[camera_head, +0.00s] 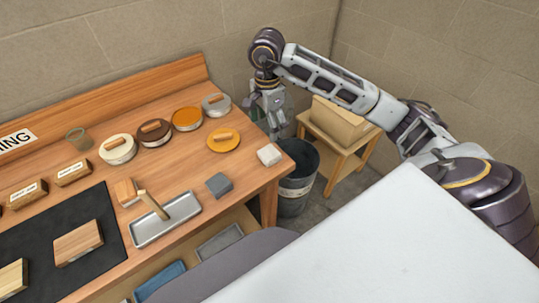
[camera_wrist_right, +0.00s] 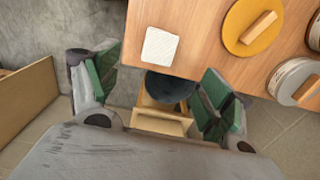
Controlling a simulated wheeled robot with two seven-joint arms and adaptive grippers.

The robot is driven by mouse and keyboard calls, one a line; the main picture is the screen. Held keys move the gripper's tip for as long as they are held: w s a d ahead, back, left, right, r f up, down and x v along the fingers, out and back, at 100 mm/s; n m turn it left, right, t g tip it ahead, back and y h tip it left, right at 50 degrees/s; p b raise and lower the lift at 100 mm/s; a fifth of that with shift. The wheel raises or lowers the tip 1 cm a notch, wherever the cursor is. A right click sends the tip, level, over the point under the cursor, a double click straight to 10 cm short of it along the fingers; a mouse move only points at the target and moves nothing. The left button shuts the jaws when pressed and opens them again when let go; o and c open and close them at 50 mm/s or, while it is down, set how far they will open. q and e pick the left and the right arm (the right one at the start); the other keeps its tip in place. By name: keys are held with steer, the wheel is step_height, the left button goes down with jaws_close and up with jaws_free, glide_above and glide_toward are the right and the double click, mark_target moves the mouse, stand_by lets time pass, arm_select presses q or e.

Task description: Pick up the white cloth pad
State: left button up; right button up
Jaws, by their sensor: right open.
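The white cloth pad (camera_head: 268,155) lies flat near the right end of the wooden workbench (camera_head: 252,180). In the right wrist view the pad (camera_wrist_right: 160,46) is a pale square close to the bench edge, ahead of the fingers. My right gripper (camera_head: 273,118) hangs with its fingers down, behind the pad and apart from it. In the right wrist view the green-padded fingers of this gripper (camera_wrist_right: 158,86) are spread wide with nothing between them on the bench. My left gripper is not in view.
A yellow lidded round tin (camera_head: 223,140) and a grey block (camera_head: 219,184) lie near the pad. A dark bin (camera_head: 297,185) stands on the floor beyond the bench end, beside a wooden stand (camera_head: 345,150). A metal tray (camera_head: 165,220) with a brush lies farther left.

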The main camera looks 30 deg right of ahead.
glide_above(270, 153)
steer(key=shift+w+a+f+p, duration=0.1)
steer(key=shift+a+f+p, duration=0.1)
steer(key=shift+f, duration=1.95)
steer(key=shift+w+a+f+p, duration=0.1)
steer(key=shift+a+f+p, duration=0.1)
steer(key=shift+f, duration=1.9)
steer(key=shift+s, duration=0.1)
steer(key=shift+d+f+p, duration=0.2)
steer(key=shift+f+p, duration=0.1)
steer(key=shift+f, duration=0.5)
steer(key=shift+d+f+p, duration=0.2)
steer(key=shift+f+p, duration=0.1)
steer(key=shift+f, duration=1.5)
steer(key=c, duration=1)
